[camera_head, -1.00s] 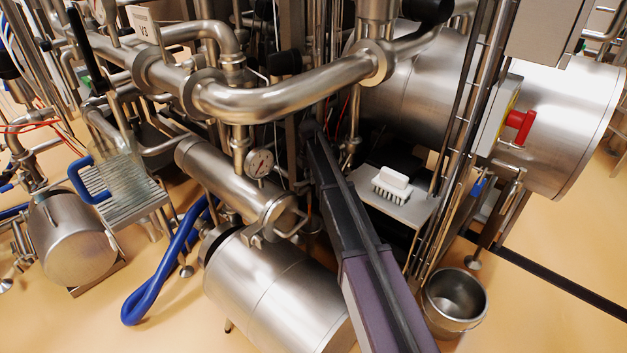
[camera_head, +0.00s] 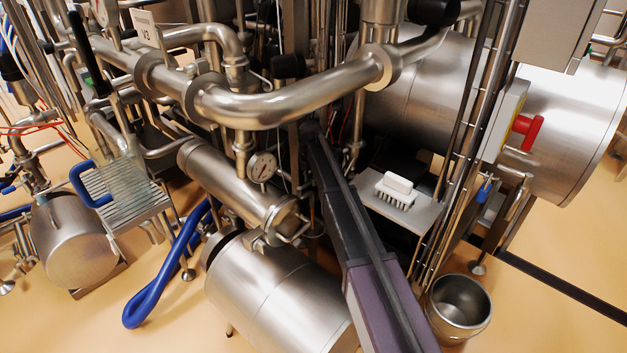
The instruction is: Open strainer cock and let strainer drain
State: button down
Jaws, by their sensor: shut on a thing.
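A steel cylinder with a clamped end cap (camera_head: 228,186), which looks like the strainer housing, lies slanted in the middle of the view. A round dial gauge (camera_head: 262,167) stands by its upper side. I cannot make out a strainer cock on it for certain; the area right of the end cap is partly covered by my dark and purple arm link. A small blue-handled fitting (camera_head: 485,189) shows at the right, above and behind a steel bucket (camera_head: 460,308) on the floor. My gripper is not visible.
A large motor-like cylinder (camera_head: 275,295) lies below the strainer housing. A blue hose (camera_head: 160,285) loops on the floor. A white brush (camera_head: 396,190) lies on a grey shelf (camera_head: 432,218). A red handle (camera_head: 527,131) sticks out at right.

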jog(key=shift+w+a, duration=0.4)
jog(key=shift+w, duration=0.05)
jog(key=c, duration=0.6)
grip_release()
jog(key=shift+o, duration=0.2)
jog(key=shift+s, duration=0.1)
jog(key=shift+s+d, duration=0.1)
jog(key=shift+d, duration=0.05)
notch_tip(320, 180, up, 9)
jog(key=p, duration=0.9)
jog(key=shift+r+p, duration=0.4)
